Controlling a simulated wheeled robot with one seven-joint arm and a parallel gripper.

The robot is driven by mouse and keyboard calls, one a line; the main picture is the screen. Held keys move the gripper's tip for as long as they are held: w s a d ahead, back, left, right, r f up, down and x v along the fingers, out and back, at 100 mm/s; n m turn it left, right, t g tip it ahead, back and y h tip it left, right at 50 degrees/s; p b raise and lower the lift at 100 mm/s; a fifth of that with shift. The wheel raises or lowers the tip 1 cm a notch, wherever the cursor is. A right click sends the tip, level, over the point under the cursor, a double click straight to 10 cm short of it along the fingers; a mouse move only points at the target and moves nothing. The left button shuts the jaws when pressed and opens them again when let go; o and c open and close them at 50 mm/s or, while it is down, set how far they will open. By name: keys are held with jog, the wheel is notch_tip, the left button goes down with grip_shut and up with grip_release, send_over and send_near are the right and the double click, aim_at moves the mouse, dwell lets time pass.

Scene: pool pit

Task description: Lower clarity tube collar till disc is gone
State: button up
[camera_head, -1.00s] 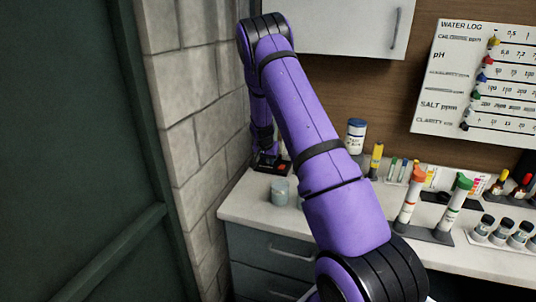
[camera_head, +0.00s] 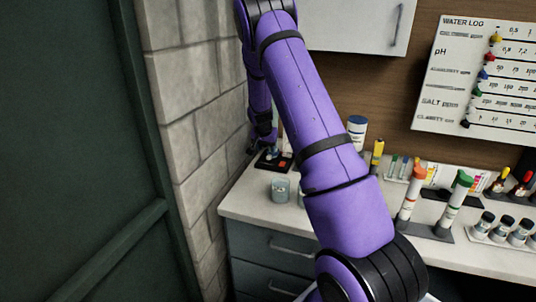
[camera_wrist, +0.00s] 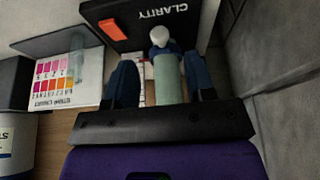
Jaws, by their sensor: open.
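The black clarity stand (camera_head: 272,160), with an orange part, sits at the back left of the counter. In the wrist view its base (camera_wrist: 118,12) shows the word CLARITY and an orange tab (camera_wrist: 112,30). A pale green tube (camera_wrist: 168,78) with a whitish rounded end shows between the two dark blue fingers of my gripper (camera_wrist: 160,64). The fingers are open, with a gap visible beside the tube. In the head view my gripper (camera_head: 262,138) is at the stand, small and partly hidden.
Small jars (camera_head: 280,189) stand in front of the stand. The stone wall (camera_head: 200,130) is close on the left. A white bottle (camera_head: 356,131), tubes in holders (camera_head: 411,193) and vials (camera_head: 503,229) fill the right of the counter. A colour chart (camera_wrist: 63,82) shows in the wrist view.

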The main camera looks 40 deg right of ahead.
jog(key=shift+v, duration=2.5)
jog(key=s+a+r+n+t+y, duration=0.1)
jog(key=s+a+r+n, duration=0.2)
jog(key=s+a+r, duration=0.55)
jog(key=s+a+r+n+t+y, duration=0.15)
jog(key=s+a+r, duration=0.35)
jog(key=a+r, duration=0.6)
jog(key=s+a+r+n, duration=0.2)
jog(key=s+a, duration=0.1)
jog(key=s, duration=0.5)
jog(key=s+a+r+n+y, duration=0.1)
jog(key=s+a+r+n, duration=0.1)
jog(key=s, duration=0.6)
jog(key=s+a+r+n, duration=0.2)
jog(key=s+a, duration=0.3)
jog(key=s, duration=0.4)
jog(key=shift+a+r+n, duration=0.25)
jog(key=shift+r+n, duration=0.05)
jog(key=shift+n, duration=0.45)
jog(key=shift+d+y, duration=0.1)
jog(key=shift+y, duration=0.15)
